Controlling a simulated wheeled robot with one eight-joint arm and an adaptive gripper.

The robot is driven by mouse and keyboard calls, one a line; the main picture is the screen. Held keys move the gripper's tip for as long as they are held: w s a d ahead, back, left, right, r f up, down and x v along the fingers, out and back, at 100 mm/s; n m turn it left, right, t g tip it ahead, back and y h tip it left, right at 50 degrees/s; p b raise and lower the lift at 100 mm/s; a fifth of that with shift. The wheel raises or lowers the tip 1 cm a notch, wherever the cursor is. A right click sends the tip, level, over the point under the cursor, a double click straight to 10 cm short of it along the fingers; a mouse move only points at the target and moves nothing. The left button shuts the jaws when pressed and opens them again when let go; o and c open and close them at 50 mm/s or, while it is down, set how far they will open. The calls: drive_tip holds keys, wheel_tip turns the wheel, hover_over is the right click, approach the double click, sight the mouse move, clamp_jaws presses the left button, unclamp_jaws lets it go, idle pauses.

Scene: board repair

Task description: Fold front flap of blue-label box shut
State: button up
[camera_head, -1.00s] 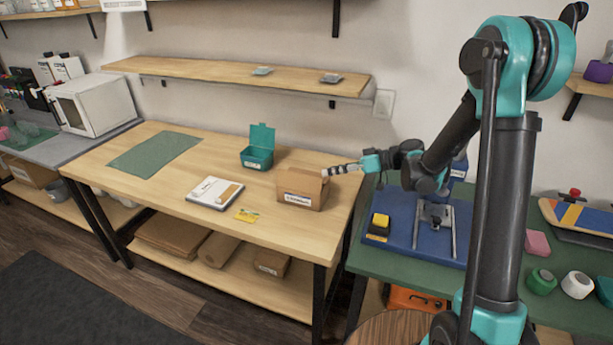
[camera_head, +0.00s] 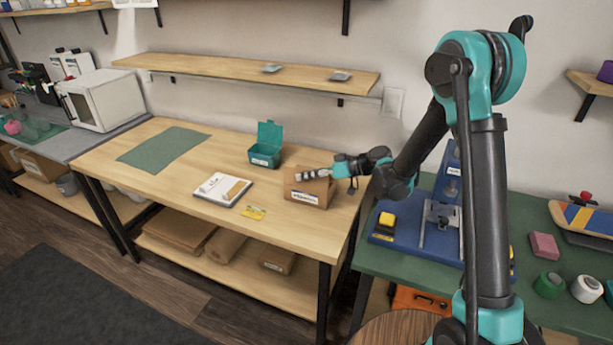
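The cardboard box (camera_head: 318,198) stands near the right end of the wooden table, with a pale label with dark bluish markings (camera_head: 304,196) on its front. My gripper (camera_head: 302,173) reaches in from the right and lies low across the top of the box, at or just above its upper edge. The gripper covers much of the box top, so the flaps are mostly hidden and I cannot tell how far the front flap is folded. Contact with the cardboard is not clear. The fingers are too small to show whether they are open or shut.
An open teal box (camera_head: 265,150) stands left of the cardboard box. A white case (camera_head: 217,187) and a yellow card (camera_head: 253,212) lie on the table (camera_head: 160,185). A blue fixture (camera_head: 425,245) stands on the green table at right. A wooden shelf (camera_head: 220,72) hangs above.

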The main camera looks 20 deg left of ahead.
clamp_jaws()
idle(0.3)
drive_tip(key=shift+w+f+m+g+y, duration=0.2)
drive_tip(key=shift+w+f+m+g, duration=0.25)
drive_tip(key=shift+m, duration=0.4)
drive_tip(key=shift+w+f+m+g+y, duration=0.15)
drive_tip(key=shift+w+m+g+y, duration=0.1)
drive_tip(key=shift+m+g, duration=0.5)
drive_tip(key=shift+w+f+m+g+y, duration=0.15)
drive_tip(key=shift+w+f+m+g, duration=0.2)
drive_tip(key=shift+m, duration=0.65)
drive_tip(key=shift+c, duration=2.2)
unclamp_jaws()
drive_tip(key=o, duration=0.4)
